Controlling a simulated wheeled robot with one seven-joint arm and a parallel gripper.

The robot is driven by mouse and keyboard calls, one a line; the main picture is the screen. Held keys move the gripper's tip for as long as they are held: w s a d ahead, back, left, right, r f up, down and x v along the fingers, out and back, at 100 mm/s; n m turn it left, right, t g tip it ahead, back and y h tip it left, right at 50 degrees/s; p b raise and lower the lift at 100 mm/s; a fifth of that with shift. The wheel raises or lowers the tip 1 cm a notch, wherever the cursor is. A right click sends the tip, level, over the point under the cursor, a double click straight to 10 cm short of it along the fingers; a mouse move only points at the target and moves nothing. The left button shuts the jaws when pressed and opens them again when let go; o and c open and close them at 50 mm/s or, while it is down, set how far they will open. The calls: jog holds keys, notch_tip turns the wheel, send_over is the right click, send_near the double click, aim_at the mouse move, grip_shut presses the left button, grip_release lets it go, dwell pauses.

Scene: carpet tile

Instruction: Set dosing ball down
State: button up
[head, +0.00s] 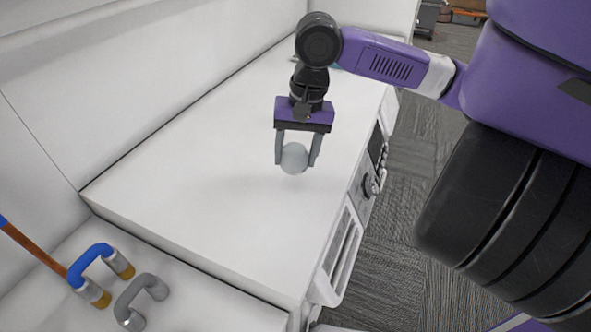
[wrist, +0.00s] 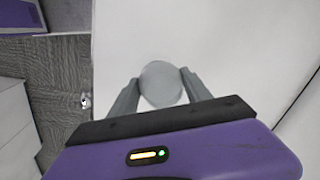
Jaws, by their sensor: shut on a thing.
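The dosing ball (head: 294,158) is a pale grey-white sphere. My gripper (head: 296,160) is shut on it, with one grey finger on each side. The ball is over the white top of the appliance (head: 200,190); a soft shadow lies on the surface nearby, and I cannot tell for sure whether the ball touches it. In the wrist view the ball (wrist: 161,84) sits between the two fingertips, with the plain white top behind it.
The white top around the ball is clear. Its front edge with a knob (head: 370,185) drops to grey carpet (head: 400,230) at right. A wall rises at left. A blue handle-shaped pipe (head: 95,262) and a grey one (head: 138,297) stand on a lower ledge at bottom left.

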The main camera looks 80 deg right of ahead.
aim_at(296, 169)
notch_tip(296, 169, down, 4)
jog(key=shift+f+b, duration=0.2)
jog(key=shift+b, duration=0.1)
jog(key=o, duration=1.3)
notch_tip(296, 169, up, 12)
jog(key=s+p, duration=0.1)
jog(key=shift+s+d+p, duration=0.2)
jog(key=shift+s+p, duration=0.15)
